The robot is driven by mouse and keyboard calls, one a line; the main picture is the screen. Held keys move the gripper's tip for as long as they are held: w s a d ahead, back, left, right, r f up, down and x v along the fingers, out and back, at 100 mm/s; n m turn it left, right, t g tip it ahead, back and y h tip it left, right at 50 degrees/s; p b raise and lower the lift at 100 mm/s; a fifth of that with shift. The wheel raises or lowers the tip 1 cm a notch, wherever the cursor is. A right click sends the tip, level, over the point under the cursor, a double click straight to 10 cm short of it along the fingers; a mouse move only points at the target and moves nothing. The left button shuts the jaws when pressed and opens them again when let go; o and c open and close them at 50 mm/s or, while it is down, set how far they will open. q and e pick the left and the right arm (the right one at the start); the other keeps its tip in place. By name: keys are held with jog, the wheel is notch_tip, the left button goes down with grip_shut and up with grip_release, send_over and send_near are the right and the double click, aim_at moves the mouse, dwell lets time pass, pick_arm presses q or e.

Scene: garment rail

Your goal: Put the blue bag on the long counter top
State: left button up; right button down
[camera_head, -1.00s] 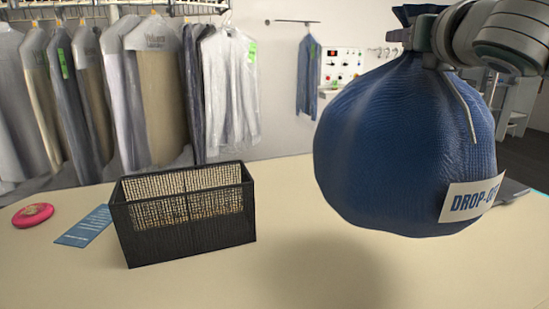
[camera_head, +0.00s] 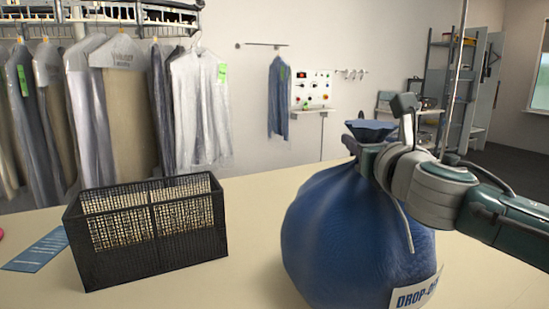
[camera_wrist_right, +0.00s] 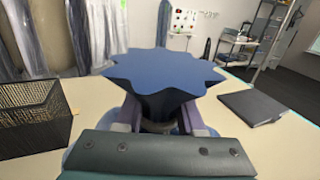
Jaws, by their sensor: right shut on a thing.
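The blue bag (camera_head: 350,235) is a full, tied sack with a "DROP-OFF" style label (camera_head: 415,292), partly cut off at the frame's bottom. My right gripper (camera_head: 372,160) is shut on its gathered neck, and the flared top (camera_head: 370,130) sticks out above. In the right wrist view the flared top (camera_wrist_right: 163,75) stands between the fingers (camera_wrist_right: 160,118). The bag hangs upright over the long counter top (camera_head: 250,280); I cannot tell whether its hidden underside touches it. My left gripper is not in view.
A black mesh basket (camera_head: 145,232) stands on the counter left of the bag, with a blue card (camera_head: 38,250) beside it. A dark flat folder (camera_wrist_right: 253,107) lies on the counter to the right. Covered garments (camera_head: 120,100) hang behind.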

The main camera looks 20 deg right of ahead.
jog(key=shift+f, duration=0.9)
jog(key=shift+f+b, duration=0.1)
jog(key=shift+b, duration=0.25)
jog(key=c, duration=1)
grip_release()
jog(key=shift+f, duration=0.25)
jog(key=o, duration=0.5)
jog(key=shift+r, duration=0.1)
